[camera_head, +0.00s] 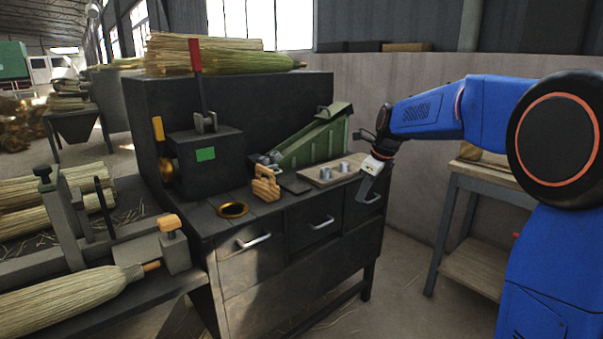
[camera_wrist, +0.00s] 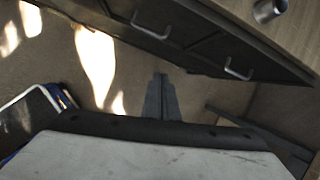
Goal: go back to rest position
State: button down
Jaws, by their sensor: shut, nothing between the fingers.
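My gripper (camera_head: 366,194) hangs at the end of my blue arm, at the right end of the dark workbench (camera_head: 228,270) in the head view. It points down in front of the bench's right drawers. In the wrist view its fingers (camera_wrist: 160,78) are together with nothing between them, above the floor. The drawer fronts with metal handles (camera_wrist: 150,25) show at the top of that view. My gripper looks apart from the bench, though the exact gap is hard to tell.
On the bench stand a wooden board with metal cylinders (camera_head: 333,176), a wooden block (camera_head: 266,184), a brass ring (camera_head: 232,210) and a green machine (camera_head: 316,136). A broom (camera_head: 65,296) lies clamped at left. A side table (camera_head: 487,185) stands at right. Floor between is clear.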

jog(key=s+d+f+n+h, duration=0.1)
jog(key=s+d+n, duration=0.1)
jog(key=s+n, duration=1.1)
jog(key=s+d+f+n+h, duration=0.1)
jog(key=s+n, duration=0.4)
jog(key=s, duration=1.5)
jog(key=s+d+f+n, duration=0.1)
jog(key=s+f+n, duration=0.2)
jog(key=s, duration=0.2)
jog(key=s+f+n+t, duration=0.1)
jog(key=s+f+n, duration=0.2)
jog(key=s, duration=0.3)
jog(key=shift+d+n, duration=0.4)
jog(key=shift+n, duration=0.4)
